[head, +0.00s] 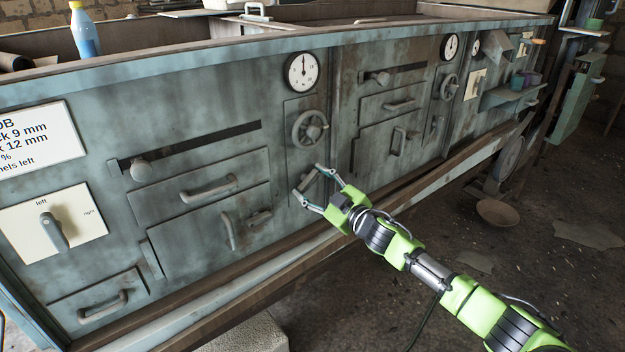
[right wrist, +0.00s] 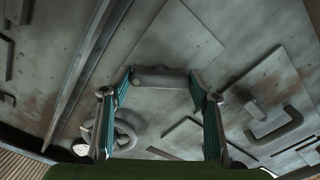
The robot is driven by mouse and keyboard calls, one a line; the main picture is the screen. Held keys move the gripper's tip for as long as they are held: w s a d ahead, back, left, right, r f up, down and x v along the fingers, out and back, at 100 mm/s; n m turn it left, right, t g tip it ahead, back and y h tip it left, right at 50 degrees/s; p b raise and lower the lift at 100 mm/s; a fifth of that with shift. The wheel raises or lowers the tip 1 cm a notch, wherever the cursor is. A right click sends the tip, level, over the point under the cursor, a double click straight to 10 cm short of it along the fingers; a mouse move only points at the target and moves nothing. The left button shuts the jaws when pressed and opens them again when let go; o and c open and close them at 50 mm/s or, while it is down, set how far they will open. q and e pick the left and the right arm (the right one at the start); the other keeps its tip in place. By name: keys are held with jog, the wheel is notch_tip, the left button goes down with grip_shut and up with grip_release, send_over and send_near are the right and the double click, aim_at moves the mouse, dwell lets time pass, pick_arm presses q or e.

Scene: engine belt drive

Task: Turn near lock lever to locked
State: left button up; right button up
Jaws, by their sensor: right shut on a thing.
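The near lock lever (head: 308,181) is a grey bar on the bench front, below the near handwheel (head: 310,128). My right gripper (head: 307,180) reaches it from the lower right, and its two fingertips close on the lever's ends. In the right wrist view the lever (right wrist: 160,77) spans the gap between the fingertips of my right gripper (right wrist: 160,74). In the head view the lever looks slanted, and its lock marking cannot be read. My left gripper is not in view.
A round gauge (head: 302,72) sits above the near handwheel. To the left are a drawer handle (head: 209,189) and a slot with a knob (head: 140,168). A second panel with its own handwheel (head: 449,86) lies farther right. The floor (head: 520,260) beside my arm is mostly clear.

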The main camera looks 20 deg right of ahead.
jog(key=n, duration=0.2)
jog(key=shift+n+p, duration=0.3)
jog(key=shift+n, duration=0.1)
jog(key=n, duration=0.3)
jog(key=shift+n, duration=0.3)
jog(key=n, duration=0.3)
jog(key=shift+f+n, duration=0.1)
jog(key=shift+n, duration=0.3)
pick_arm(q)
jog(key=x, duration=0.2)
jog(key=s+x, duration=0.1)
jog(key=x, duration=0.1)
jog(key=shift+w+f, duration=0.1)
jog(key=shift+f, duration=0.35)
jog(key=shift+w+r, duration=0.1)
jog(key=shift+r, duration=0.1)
pick_arm(e)
jog(key=shift+n, duration=0.4)
jog(key=o, duration=1.1)
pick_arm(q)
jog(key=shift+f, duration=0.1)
